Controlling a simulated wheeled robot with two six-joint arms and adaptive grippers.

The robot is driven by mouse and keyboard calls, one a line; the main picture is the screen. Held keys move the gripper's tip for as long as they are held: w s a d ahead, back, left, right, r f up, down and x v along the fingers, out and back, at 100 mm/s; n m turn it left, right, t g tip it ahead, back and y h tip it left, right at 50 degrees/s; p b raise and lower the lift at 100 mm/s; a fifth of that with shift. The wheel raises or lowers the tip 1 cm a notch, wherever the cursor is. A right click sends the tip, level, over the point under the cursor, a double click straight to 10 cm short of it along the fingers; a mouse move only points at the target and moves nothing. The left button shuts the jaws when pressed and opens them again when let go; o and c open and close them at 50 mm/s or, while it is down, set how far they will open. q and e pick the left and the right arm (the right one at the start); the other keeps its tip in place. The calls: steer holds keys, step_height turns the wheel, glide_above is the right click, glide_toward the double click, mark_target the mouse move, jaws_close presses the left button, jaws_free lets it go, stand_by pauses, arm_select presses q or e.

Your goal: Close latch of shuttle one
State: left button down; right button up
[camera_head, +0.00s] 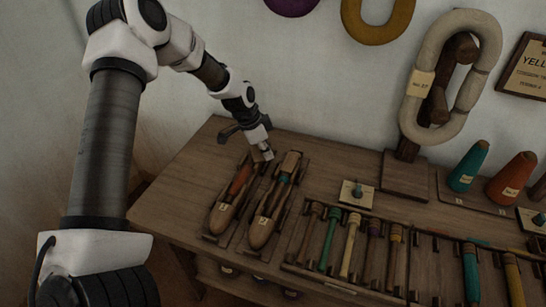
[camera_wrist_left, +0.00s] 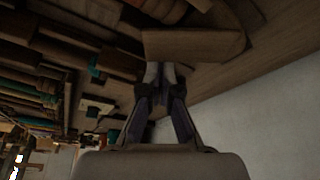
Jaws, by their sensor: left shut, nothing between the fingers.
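Two wooden boat-shaped shuttles lie side by side on the table. The left shuttle (camera_head: 224,212) holds an orange-red bobbin, and the right shuttle (camera_head: 262,230) holds a teal one. Each has a small pale label too small to read for certain, so I cannot tell which is shuttle one. My left gripper (camera_head: 267,154) is at their far ends, close to the right shuttle's wooden end. In the left wrist view my gripper (camera_wrist_left: 161,72) is shut and empty, its tips close against a brown wooden block (camera_wrist_left: 195,46). Contact and the latch position cannot be told. My right gripper is out of view.
A rack of several coloured bobbins (camera_head: 349,247) lies right of the shuttles. A small pale plate with a knob (camera_head: 356,194) sits behind it. Cones (camera_head: 468,167) and a yarn hank on a stand (camera_head: 472,76) are farther right. The wall stands close behind the table (camera_head: 184,187).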

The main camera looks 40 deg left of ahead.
arm_select(q)
steer(key=shift+s+m+b, duration=0.35)
steer(key=shift+m+b, duration=0.2)
steer(key=shift+m, duration=0.25)
steer(key=shift+a, duration=0.1)
steer(key=shift+a, duration=0.1)
